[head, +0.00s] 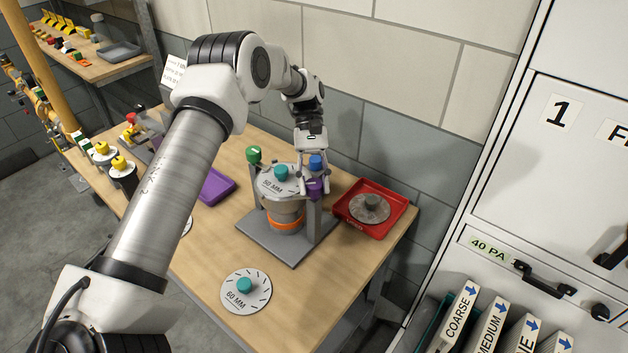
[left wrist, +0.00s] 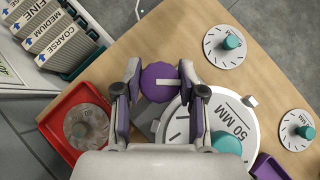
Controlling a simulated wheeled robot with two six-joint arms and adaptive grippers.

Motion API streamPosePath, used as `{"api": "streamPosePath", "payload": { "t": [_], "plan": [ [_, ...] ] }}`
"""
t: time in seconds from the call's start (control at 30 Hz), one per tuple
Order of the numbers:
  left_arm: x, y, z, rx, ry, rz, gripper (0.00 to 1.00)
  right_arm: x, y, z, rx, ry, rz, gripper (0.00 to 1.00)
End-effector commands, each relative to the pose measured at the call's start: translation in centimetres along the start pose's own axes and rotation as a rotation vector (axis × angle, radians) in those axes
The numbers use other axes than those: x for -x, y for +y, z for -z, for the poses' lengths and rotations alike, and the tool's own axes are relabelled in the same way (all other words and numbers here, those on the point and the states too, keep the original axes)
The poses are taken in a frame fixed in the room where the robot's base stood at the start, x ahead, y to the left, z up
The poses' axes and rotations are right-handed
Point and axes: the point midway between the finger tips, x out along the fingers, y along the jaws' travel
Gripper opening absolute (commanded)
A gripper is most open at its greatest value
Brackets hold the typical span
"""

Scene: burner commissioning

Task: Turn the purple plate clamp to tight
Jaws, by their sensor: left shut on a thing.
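The purple plate clamp (head: 315,188) is a round knob on the right front post of the grey burner stand (head: 287,246). In the left wrist view the purple clamp (left wrist: 160,82) sits between the fingertips. My left gripper (head: 314,184) reaches down from above and is shut on it; it also shows in the left wrist view (left wrist: 160,80). The 50 MM plate (head: 268,184) with a teal knob lies on the stand. A blue clamp (head: 316,162) and a green clamp (head: 254,154) stand on other posts. Clamp markings are too small to read. My right gripper is not in view.
A red tray (head: 394,231) with a grey disc stands right of the stand. The 60 MM plate (head: 233,302) lies at the table's front. A purple tray (head: 203,194) is on the left. A white cabinet (head: 500,150) stands at right.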

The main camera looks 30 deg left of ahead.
Motion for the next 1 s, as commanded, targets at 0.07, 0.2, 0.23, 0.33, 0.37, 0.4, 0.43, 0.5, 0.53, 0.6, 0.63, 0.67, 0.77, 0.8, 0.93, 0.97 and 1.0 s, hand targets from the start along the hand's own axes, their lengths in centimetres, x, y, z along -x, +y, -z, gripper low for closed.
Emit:
{"api": "streamPosePath", "payload": {
  "t": [0.07, 0.2, 0.23, 0.33, 0.37, 0.4, 0.43, 0.5, 0.53, 0.6, 0.63, 0.67, 0.77, 0.8, 0.93, 0.97, 1.0],
  "plan": [
    [0.0, 0.1, 0.0, -0.05, 0.002, 0.052, 0.05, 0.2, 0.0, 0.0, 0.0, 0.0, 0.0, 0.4],
    [0.0, 0.1, -0.1, -0.144, 0.001, 0.147, 0.05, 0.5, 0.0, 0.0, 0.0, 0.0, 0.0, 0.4],
    [0.0, 0.1, -0.1, -0.164, 0.0, 0.166, 0.05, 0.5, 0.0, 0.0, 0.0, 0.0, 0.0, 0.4],
    [0.0, 0.1, -0.1, -0.231, 0.0, 0.234, 0.05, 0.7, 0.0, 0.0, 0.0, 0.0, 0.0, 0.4],
    [0.0, 0.1, -0.1, -0.251, 0.0, 0.254, 0.05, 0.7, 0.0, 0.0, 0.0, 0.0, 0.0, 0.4],
    [0.0, 0.1, -0.1, -0.278, 0.001, 0.28, 0.05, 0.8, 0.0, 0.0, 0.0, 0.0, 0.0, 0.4],
    [0.1, 0.1, -0.1, -0.298, 0.001, 0.3, 0.05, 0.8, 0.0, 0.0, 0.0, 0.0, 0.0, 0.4],
    [0.1, 0.1, -0.1, -0.341, 0.001, 0.344, 0.05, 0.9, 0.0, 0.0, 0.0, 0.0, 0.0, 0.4],
    [0.0, 0.1, -0.1, -0.36, 0.001, 0.361, 0.05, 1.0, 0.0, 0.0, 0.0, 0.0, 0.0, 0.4],
    [0.1, 0.1, -0.1, -0.4, 0.001, 0.401, 0.05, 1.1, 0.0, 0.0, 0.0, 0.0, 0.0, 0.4],
    [0.1, 0.1, -0.1, -0.415, 0.001, 0.417, 0.05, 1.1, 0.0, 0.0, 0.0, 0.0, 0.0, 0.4],
    [0.1, 0.1, -0.1, -0.431, 0.001, 0.433, 0.05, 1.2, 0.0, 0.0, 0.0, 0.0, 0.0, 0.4],
    [0.1, 0.0, -0.1, -0.475, 0.0, 0.478, 0.05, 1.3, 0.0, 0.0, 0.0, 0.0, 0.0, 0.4],
    [0.0, 0.0, -0.1, -0.492, 0.0, 0.492, 0.05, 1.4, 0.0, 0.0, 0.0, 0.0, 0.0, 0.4],
    [0.0, 0.0, -0.1, -0.531, 0.0, 0.533, 0.05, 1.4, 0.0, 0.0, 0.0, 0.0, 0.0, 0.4],
    [0.0, 0.0, -0.1, -0.538, 0.001, 0.539, 0.05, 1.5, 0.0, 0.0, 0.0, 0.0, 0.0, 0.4],
    [0.0, 0.0, -0.1, -0.546, 0.001, 0.547, 0.05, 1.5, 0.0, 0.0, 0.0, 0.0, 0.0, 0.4]
  ]
}}
